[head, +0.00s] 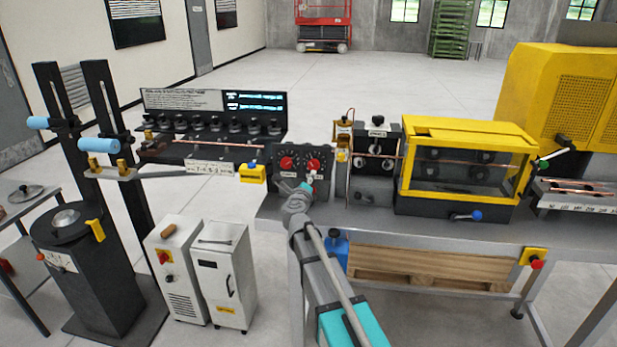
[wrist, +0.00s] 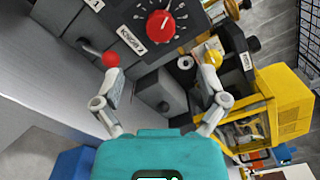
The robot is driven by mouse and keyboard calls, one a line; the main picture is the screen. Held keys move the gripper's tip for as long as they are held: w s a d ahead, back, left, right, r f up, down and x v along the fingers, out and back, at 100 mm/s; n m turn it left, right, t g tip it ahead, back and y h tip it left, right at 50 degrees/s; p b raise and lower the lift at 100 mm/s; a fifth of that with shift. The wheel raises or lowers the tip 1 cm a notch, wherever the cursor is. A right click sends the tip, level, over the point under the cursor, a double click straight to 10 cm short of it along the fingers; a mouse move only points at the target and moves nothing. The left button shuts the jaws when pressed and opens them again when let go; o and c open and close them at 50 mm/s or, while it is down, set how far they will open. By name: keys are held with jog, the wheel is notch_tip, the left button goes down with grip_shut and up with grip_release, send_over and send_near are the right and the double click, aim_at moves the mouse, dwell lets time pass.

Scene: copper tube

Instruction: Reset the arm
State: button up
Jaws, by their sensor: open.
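My gripper (head: 298,190) is in front of the dark control box (head: 302,152) with two red dials (head: 287,162) at the middle of the bench. In the wrist view my gripper (wrist: 161,72) is open, its fingers spread wide with nothing between the tips. One red dial (wrist: 161,27) lies ahead of the fingers. I cannot tell whether either is touched. My arm (head: 335,280) reaches up from the lower right.
A yellow-framed machine (head: 465,168) stands right of the control box on the bench (head: 375,218). A row of straightening rollers (head: 212,120) stands behind left. A reel stand (head: 110,150) and white cabinets (head: 222,275) stand at left.

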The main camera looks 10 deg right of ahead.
jog(key=shift+s+a, duration=0.15)
jog(key=shift+s, duration=0.3)
jog(key=s+a+f+n+g+y, duration=0.35)
jog(key=s+n+y, duration=0.25)
jog(key=n, duration=0.5)
jog(key=s+a+f+n+g+y, duration=0.35)
jog(key=s+f+n+y, duration=0.2)
jog(key=n, duration=0.55)
jog(key=s+d+f+n+g+h, duration=0.2)
jog(key=s+d+f+g, duration=0.1)
jog(key=s, duration=0.4)
jog(key=s+d+f+n+g+h, duration=0.2)
jog(key=s+d+f+g, duration=0.1)
jog(key=s, duration=0.5)
jog(key=s+d+f+n+g+h, duration=0.2)
jog(key=s+d+f+g, duration=0.1)
jog(key=s, duration=0.4)
jog(key=d+g, duration=0.1)
jog(key=d, duration=0.1)
jog(key=shift+s+d+f, duration=0.15)
jog(key=shift+d+f, duration=0.15)
